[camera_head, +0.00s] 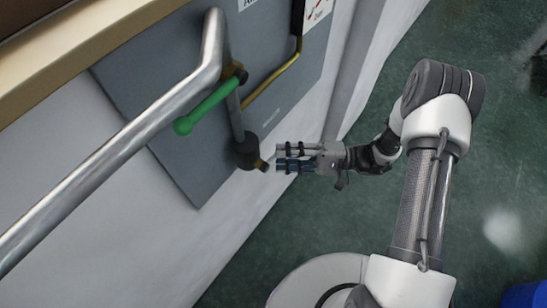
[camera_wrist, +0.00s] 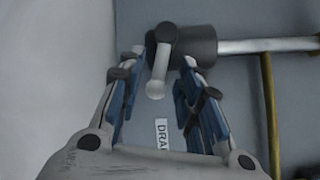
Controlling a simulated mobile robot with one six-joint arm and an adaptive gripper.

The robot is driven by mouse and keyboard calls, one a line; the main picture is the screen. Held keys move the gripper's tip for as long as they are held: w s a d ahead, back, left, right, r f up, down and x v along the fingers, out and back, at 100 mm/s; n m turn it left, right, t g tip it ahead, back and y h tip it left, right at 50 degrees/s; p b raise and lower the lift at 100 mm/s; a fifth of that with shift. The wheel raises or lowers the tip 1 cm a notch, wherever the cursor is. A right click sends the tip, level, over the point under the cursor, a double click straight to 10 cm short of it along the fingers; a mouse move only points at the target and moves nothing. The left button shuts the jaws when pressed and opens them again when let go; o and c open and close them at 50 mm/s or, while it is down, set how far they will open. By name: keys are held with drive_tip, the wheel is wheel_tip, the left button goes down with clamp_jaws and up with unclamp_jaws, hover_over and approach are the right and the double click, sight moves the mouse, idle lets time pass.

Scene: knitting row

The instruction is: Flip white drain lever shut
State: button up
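The white drain lever (camera_wrist: 158,75) hangs down from a dark pivot on the dark valve body (camera_wrist: 195,45) in the wrist view. Its rounded free end points down, toward the palm side of that picture. My gripper (camera_wrist: 162,57) is open, with one finger on each side of the lever; I see gaps on both sides and no clear contact. In the head view, my gripper (camera_head: 277,157) is just right of the dark valve (camera_head: 247,152) at the pipe's lower end. The lever is too small to make out clearly there.
A green-handled lever (camera_head: 207,108) sits above on the thick metal pipe (camera_head: 110,145). A yellow pipe (camera_head: 272,75) runs along the grey panel (camera_head: 180,150). A label reading "DRA..." (camera_wrist: 162,133) lies behind the fingers. Green floor (camera_head: 300,240) is clear below the wall.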

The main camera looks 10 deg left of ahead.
sight(273, 157)
drive_tip(key=shift+x, duration=1.8)
drive_tip(key=shift+c, duration=0.5)
clamp_jaws()
